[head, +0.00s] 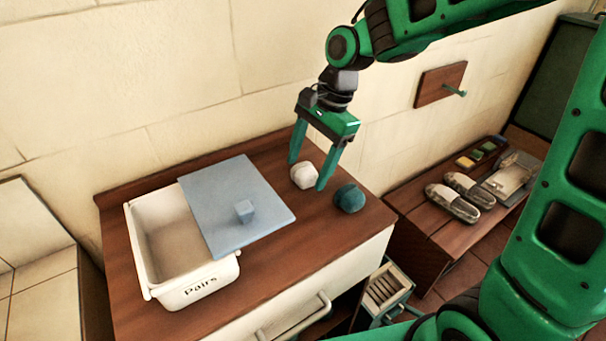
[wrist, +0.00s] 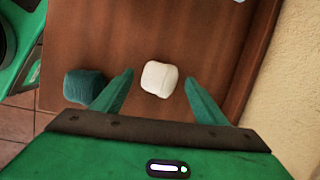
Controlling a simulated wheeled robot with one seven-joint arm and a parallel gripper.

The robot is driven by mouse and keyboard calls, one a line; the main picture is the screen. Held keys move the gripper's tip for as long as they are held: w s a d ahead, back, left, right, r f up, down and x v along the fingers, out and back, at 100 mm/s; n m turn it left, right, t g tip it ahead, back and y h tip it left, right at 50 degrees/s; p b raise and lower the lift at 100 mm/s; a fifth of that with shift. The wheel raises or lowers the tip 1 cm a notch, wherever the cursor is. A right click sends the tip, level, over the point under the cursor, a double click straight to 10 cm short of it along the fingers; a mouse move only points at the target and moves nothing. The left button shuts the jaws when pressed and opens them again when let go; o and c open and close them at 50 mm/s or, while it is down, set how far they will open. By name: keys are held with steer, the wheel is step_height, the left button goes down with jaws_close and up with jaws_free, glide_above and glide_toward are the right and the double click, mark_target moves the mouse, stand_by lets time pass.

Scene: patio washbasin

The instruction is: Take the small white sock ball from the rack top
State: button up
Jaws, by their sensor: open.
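The small white sock ball (head: 304,175) lies on the brown wooden rack top (head: 300,245). My gripper (head: 307,174) points down over it with its two green fingers spread. In the wrist view the white sock ball (wrist: 159,78) shows between and just beyond the fingertips of my gripper (wrist: 158,74), touching neither finger as far as I can see. A dark teal sock ball (head: 349,198) lies to its right in the head view. The wrist view shows the teal ball (wrist: 84,86) just outside the left finger.
A white bin (head: 188,291) marked "Pairs" stands to the left, partly covered by a blue-grey lid (head: 225,185) with a square knob. The wall (head: 150,90) runs close behind. A lower bench with slippers (head: 455,202) stands to the right.

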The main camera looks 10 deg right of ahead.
steer(key=shift+a+f, duration=0.1)
steer(key=shift+f, duration=0.25)
steer(key=c, duration=1.1)
